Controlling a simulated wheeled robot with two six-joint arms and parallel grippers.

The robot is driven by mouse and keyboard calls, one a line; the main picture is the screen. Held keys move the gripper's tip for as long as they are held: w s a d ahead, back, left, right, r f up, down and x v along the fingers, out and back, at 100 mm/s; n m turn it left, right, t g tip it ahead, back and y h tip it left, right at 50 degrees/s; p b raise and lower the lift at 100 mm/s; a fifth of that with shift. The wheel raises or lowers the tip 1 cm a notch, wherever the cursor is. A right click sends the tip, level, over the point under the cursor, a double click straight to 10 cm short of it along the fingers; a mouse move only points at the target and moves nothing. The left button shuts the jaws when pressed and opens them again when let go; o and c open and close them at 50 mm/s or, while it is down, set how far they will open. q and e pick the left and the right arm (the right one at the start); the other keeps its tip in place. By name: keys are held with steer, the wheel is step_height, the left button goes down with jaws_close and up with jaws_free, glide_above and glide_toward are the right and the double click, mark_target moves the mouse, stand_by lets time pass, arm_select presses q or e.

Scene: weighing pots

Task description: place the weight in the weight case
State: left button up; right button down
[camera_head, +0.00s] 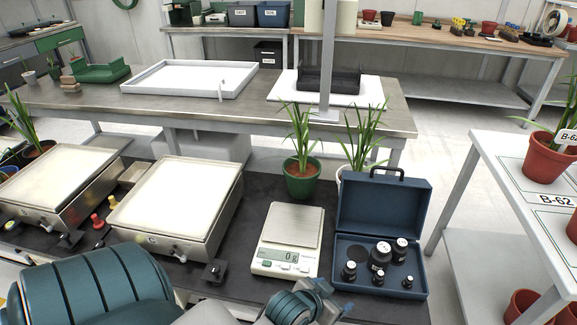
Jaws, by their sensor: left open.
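The weight case (427,281) is a blue box with its lid raised, standing right of the scale. Several black weights stand in it: a large one (380,258) near the middle, one (399,252) behind right, and smaller ones at the left (349,272), front and right (408,283). A dark round spot shows bare at the case's back left. My left gripper (336,299) is open at the front edge of the bench, between the scale and the case, with nothing visible in it. My right gripper is not in view.
The scale (289,225) reads 0 g and its pan is empty. Two potted plants stand behind, one in a green pot (302,184). Two silver plates on boxes (178,203) stand left. A white shelf (519,214) with red pots is at the right.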

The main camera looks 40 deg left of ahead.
arm_select(q)
steer(key=s+a+g, duration=0.2)
steer(key=s+g, duration=0.2)
steer(key=s, duration=1.1)
steer(key=shift+s+g, duration=0.15)
steer(key=shift+g, duration=0.15)
steer(key=shift+c, duration=0.3)
